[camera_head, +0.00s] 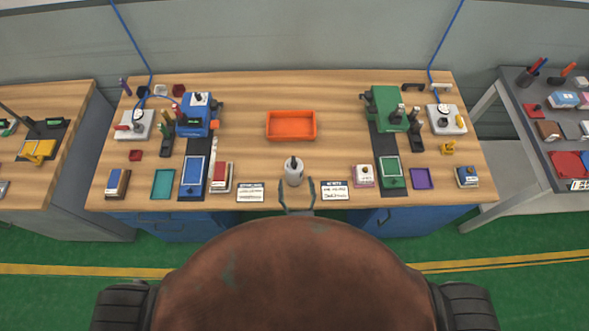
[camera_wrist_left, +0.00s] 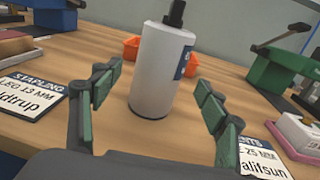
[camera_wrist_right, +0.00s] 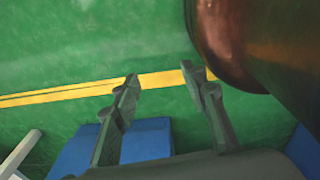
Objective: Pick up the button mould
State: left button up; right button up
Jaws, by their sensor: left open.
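I cannot tell for certain which item is the button mould. My left gripper (camera_head: 297,183) is open at the table's front edge, in front of a white bottle (camera_head: 294,172) with a dark cap. In the left wrist view the bottle (camera_wrist_left: 158,75) stands upright beyond and between the spread fingers (camera_wrist_left: 160,90), with nothing gripped. My right gripper (camera_wrist_right: 168,82) shows only in its own wrist view, open and empty above the green floor.
An orange tray (camera_head: 291,138) sits mid-table, apparently empty. A blue machine (camera_head: 194,125) stands left and a green machine (camera_head: 390,101) right. Cards (camera_head: 250,192) (camera_head: 335,190) lie along the front edge. A pink-and-white box (camera_head: 363,176) sits right of the bottle. The middle is mostly clear.

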aim_at(295, 179)
pick_arm(q)
jog(key=shift+w+a+r, duration=0.1)
jog(key=shift+w+a, duration=0.05)
jog(key=shift+w, duration=0.5)
jog(key=shift+w+r+p, duration=0.2)
jog(key=shift+w+p, duration=0.3)
jog(key=shift+w, duration=0.75)
jog(key=shift+w+a+f, duration=0.2)
jog(key=shift+w, duration=0.6)
jog(key=c, duration=1.4)
grip_shut()
jog(key=shift+r, duration=0.1)
pick_arm(e)
jog(key=shift+w+r, duration=0.6)
jog(key=shift+w, duration=0.2)
